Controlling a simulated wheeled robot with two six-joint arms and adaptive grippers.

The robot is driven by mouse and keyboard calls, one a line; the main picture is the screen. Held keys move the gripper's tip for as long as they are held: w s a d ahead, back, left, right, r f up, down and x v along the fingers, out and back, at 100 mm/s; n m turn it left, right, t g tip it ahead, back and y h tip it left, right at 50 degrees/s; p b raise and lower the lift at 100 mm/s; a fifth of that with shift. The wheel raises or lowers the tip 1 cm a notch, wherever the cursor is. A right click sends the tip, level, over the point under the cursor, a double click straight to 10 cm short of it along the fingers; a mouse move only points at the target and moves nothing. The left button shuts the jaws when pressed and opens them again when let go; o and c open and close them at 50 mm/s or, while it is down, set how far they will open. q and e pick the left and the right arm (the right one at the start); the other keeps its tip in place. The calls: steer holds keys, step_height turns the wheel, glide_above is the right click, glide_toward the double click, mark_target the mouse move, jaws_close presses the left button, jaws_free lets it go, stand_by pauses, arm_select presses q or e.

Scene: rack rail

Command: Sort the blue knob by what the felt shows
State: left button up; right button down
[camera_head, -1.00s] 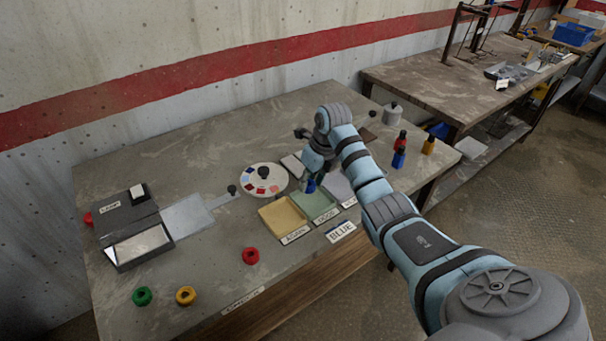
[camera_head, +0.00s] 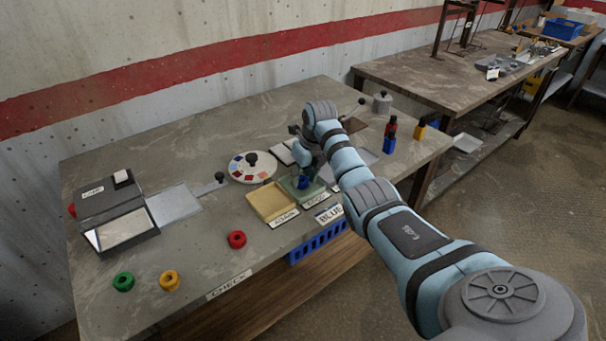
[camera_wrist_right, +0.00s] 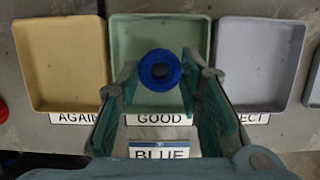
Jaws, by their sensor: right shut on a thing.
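My right gripper (camera_wrist_right: 161,74) is shut on the blue knob (camera_wrist_right: 160,66). The knob is round, with a dark centre, and it shows over the green tray (camera_wrist_right: 133,35) labelled GOOD. Whether it touches the tray floor I cannot tell. In the head view the knob (camera_head: 303,183) is also over that tray, partly hidden by the gripper. The yellow tray (camera_wrist_right: 62,62) labelled AGAIN is to the left. A pale grey tray (camera_wrist_right: 256,62) is to the right, its label partly hidden and ending in ECT. My left gripper is not in view.
A BLUE sign (camera_head: 329,213) stands at the table's front edge, above a blue crate (camera_head: 318,243). Red (camera_head: 236,239), yellow (camera_head: 169,280) and green (camera_head: 123,281) rings lie at the front left. A disc with coloured patches (camera_head: 252,170) and an open grey case (camera_head: 118,215) lie behind.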

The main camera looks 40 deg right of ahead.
steer(key=shift+w+f, duration=0.15)
steer(key=shift+w, duration=0.05)
steer(key=shift+s+f, duration=0.1)
steer(key=shift+f, duration=0.05)
steer(key=c, duration=1)
jaws_free()
steer(key=shift+c, duration=0.2)
step_height(320, 180, up, 8)
steer(key=p, duration=0.7)
steer(key=shift+p, duration=0.4)
